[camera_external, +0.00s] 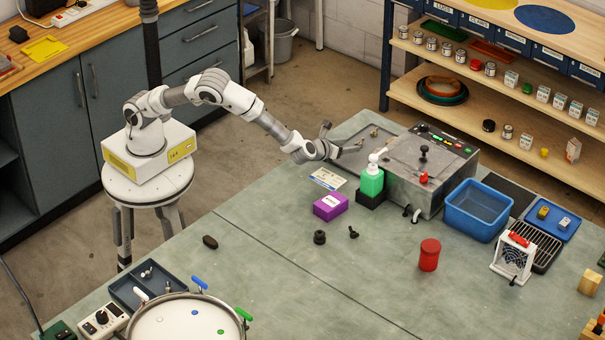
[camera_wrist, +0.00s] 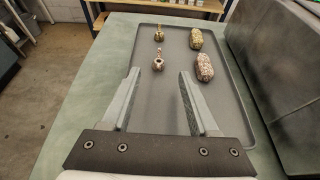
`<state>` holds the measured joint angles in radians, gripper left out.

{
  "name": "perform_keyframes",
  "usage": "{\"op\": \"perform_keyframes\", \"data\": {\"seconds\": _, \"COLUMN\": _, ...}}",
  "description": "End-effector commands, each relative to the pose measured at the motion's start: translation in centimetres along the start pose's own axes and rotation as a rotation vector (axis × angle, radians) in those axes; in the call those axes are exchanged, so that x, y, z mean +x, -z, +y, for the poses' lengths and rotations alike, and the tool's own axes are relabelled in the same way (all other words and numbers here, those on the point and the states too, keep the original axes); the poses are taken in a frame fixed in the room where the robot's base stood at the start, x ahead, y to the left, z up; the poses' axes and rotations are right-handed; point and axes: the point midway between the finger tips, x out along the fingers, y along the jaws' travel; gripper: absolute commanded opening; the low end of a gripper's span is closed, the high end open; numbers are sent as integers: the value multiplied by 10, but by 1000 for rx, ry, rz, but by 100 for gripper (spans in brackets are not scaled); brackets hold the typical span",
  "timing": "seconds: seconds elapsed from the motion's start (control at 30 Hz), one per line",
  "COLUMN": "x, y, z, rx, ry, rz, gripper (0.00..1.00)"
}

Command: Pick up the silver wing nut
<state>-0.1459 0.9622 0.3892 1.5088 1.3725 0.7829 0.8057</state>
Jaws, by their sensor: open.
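My gripper (camera_external: 341,140) is open and empty, above the near end of a grey tray (camera_external: 350,126) at the back of the bench. In the wrist view my gripper (camera_wrist: 159,74) has its two fingers spread wide. A small silver-grey metal piece (camera_wrist: 158,65), possibly the silver wing nut, lies in the tray just ahead of the fingertips, between their lines. A similar, more brassy piece (camera_wrist: 159,35) lies farther along. Both are too small to identify surely.
Two mottled oval pieces (camera_wrist: 195,39) (camera_wrist: 204,67) lie to the right in the tray. A grey metal box (camera_external: 430,190) stands beside the tray. A green bottle (camera_external: 372,182) and purple box (camera_external: 330,206) stand nearer. The bench middle is mostly clear.

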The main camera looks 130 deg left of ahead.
Motion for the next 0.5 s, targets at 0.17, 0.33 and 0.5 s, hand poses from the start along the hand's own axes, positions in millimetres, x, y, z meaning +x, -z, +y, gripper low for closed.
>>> {"op": "perform_keyframes", "data": {"seconds": 0.17, "x": 20, "y": 1, "z": 2, "rx": -1, "ry": -4, "rz": 0, "gripper": 61}}
{"op": "perform_keyframes", "data": {"seconds": 0.33, "x": 45, "y": 0, "z": 3, "rx": 0, "ry": -3, "rz": 0, "gripper": 61}}
{"op": "perform_keyframes", "data": {"seconds": 0.5, "x": 53, "y": 0, "z": 2, "rx": 0, "ry": 0, "rz": 0, "gripper": 61}}
